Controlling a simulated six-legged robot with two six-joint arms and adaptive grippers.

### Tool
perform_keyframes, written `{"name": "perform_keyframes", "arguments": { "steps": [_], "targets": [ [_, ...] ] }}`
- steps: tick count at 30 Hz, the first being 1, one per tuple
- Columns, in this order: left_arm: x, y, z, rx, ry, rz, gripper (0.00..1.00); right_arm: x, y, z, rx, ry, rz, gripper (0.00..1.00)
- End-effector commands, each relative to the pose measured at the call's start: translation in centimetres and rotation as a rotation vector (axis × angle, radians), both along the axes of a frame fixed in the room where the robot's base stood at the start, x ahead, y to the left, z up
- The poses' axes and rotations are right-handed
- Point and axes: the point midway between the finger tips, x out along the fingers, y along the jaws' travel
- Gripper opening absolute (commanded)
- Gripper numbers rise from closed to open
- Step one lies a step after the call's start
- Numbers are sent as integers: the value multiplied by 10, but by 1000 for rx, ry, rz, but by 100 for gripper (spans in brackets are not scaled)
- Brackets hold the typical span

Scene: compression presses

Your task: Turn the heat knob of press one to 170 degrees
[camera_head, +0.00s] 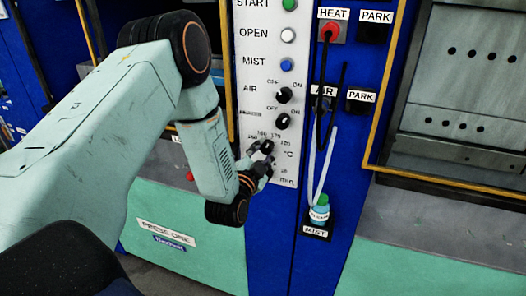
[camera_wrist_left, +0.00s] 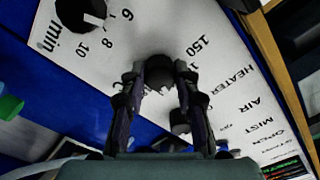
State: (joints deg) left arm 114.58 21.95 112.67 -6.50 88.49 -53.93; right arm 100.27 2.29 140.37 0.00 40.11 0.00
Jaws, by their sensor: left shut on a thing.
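The heat knob (camera_head: 267,146) of press one is black and sits low on the white control panel (camera_head: 254,72), with small degree numbers around it. My left gripper (camera_head: 260,161) is at this knob, its fingers partly covering it and the dial. In the left wrist view the dark round knob (camera_wrist_left: 159,70) lies between the fingertips of my left gripper (camera_wrist_left: 160,82), which are shut on it. A "150" mark is readable beside it there. The knob's pointer direction cannot be made out. My right gripper is in neither view.
Air knob (camera_head: 285,95) and heater knob (camera_head: 282,121) sit just above. The minute dial's knob (camera_wrist_left: 80,15) is close by in the wrist view. Right of the panel are a red HEAT plug (camera_head: 331,32), hanging cables and a mist bottle (camera_head: 319,214). The PRESS ONE label (camera_head: 166,232) is below.

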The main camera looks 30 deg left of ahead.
Motion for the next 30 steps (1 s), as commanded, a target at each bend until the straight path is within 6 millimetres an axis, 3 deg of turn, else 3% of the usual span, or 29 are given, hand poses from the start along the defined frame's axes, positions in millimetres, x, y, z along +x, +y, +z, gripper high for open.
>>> {"name": "perform_keyframes", "arguments": {
  "steps": [7, 8, 15, 25, 30],
  "targets": [
    [3, 1, 7, 4, -19, 0, 0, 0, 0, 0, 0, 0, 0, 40],
    [3, 1, 7, 4, -19, 0, 31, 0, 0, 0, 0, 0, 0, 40],
    [2, 0, 4, 2, -13, 0, 52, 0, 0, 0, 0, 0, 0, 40],
    [0, 0, 1, -1, -5, 0, 54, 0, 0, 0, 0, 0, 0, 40],
    [-16, -4, 0, -1, -3, -1, 54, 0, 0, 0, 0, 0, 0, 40]
  ]
}}
